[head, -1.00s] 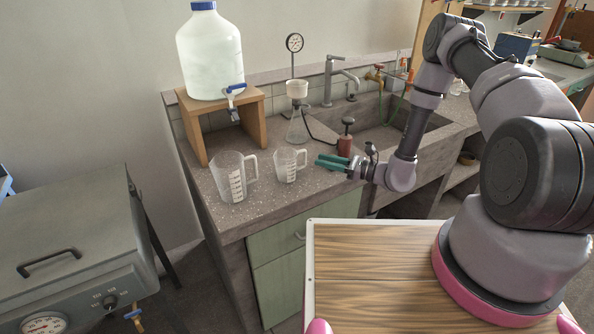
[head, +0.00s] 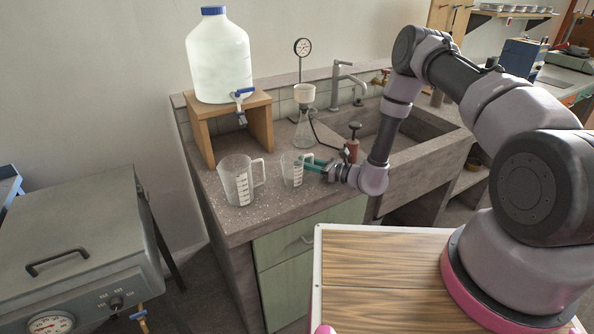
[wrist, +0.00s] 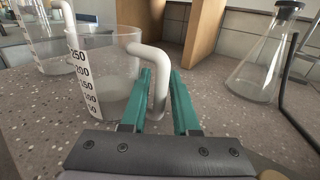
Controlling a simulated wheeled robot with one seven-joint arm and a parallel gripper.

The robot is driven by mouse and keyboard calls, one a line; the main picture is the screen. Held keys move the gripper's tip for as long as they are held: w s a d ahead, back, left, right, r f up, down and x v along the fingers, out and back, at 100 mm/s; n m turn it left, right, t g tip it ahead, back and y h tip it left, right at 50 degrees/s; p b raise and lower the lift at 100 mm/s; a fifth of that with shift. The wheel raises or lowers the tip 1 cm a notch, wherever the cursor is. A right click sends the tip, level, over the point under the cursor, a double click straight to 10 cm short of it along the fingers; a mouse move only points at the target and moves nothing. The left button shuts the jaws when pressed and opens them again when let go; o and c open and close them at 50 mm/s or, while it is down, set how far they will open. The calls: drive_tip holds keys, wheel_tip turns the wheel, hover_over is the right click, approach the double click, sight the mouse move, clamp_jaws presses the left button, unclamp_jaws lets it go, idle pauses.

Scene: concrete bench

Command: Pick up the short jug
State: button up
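The short jug (head: 291,172) is a clear measuring jug with a white handle, upright on the speckled bench (head: 275,207). The taller jug (head: 236,183) stands to its left. In the wrist view, the short jug (wrist: 110,85) is just ahead and left, its scale marks facing me. My gripper (head: 309,162) reaches it from the right. In the wrist view, the green fingers of my gripper (wrist: 161,74) are apart, with the jug's white handle (wrist: 159,88) between them. A gap shows at the right finger; contact at the left finger is unclear.
A glass flask (head: 304,130) with a white funnel stands behind the jug. A red hand pump (head: 352,150) is close behind my gripper. A wooden stand (head: 262,126) carries a large water bottle (head: 219,60) at the back left. A sink (head: 395,135) lies to the right.

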drive_tip(key=shift+w+a, duration=0.1)
drive_tip(key=shift+a, duration=0.05)
clamp_jaws()
idle(1.4)
